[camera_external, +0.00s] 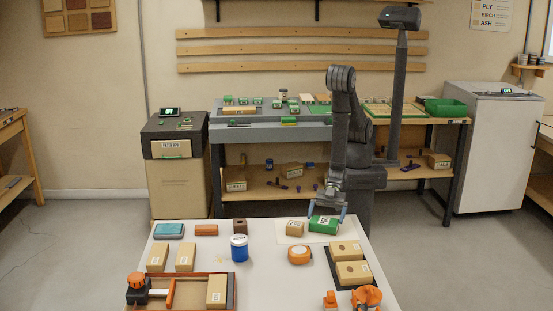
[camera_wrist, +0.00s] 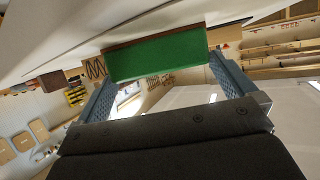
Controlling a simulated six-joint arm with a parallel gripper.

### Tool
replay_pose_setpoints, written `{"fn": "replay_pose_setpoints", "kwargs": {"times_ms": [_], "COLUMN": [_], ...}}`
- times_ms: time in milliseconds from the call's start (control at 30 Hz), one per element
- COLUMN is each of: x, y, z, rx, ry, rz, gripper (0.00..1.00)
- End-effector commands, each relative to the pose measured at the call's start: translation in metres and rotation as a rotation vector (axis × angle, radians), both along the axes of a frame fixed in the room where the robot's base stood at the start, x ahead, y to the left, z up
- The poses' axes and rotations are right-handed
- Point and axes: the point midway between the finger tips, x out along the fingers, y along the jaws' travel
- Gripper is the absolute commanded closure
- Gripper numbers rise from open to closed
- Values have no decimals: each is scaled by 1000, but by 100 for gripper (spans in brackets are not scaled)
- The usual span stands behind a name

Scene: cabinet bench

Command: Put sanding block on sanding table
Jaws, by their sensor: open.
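A green block (camera_external: 323,225) with a white label lies on a pale sheet (camera_external: 287,238) at the back right of the white table. Which item is the sanding block is not certain; this green block is the one at my gripper. My gripper (camera_external: 328,212) points down at it, with blue fingertips apart. In the wrist view the green block (camera_wrist: 158,55) spans the gap between the two fingers of my gripper (camera_wrist: 161,72); contact cannot be told. An orange-edged tray (camera_external: 180,275) at front left holds a tan block; whether it is the sanding table is unclear.
A brown labelled block (camera_external: 295,228) lies just left of the green one. A dark tray (camera_external: 372,282) with tan blocks is at right. An orange tape roll (camera_external: 300,255) and a blue can (camera_external: 239,248) stand mid-table. The front middle is clear.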

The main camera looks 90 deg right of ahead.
Motion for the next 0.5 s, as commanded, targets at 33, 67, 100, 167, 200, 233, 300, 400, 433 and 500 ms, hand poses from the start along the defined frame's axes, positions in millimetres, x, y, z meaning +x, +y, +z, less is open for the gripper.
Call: {"fn": "replay_pose_setpoints", "kwargs": {"times_ms": [33,67,100,167,200,233,300,400,433,500], "x": [2,4,5,7,8,8,9,9,9,9], "y": [8,11,15,19,20,21,22,21,21,21], "z": [-3,-5,-7,-8,-9,-9,-9,-9,-9,-9], "rx": [2,1,0,0,0,0,0,0,0,0], "ry": [-1,0,0,0,0,0,0,0,0,0], "rz": [1,1,1,1,1,1,0,0,0,0], "gripper": [0,0,0,0,0,0,0,0,0,14]}}
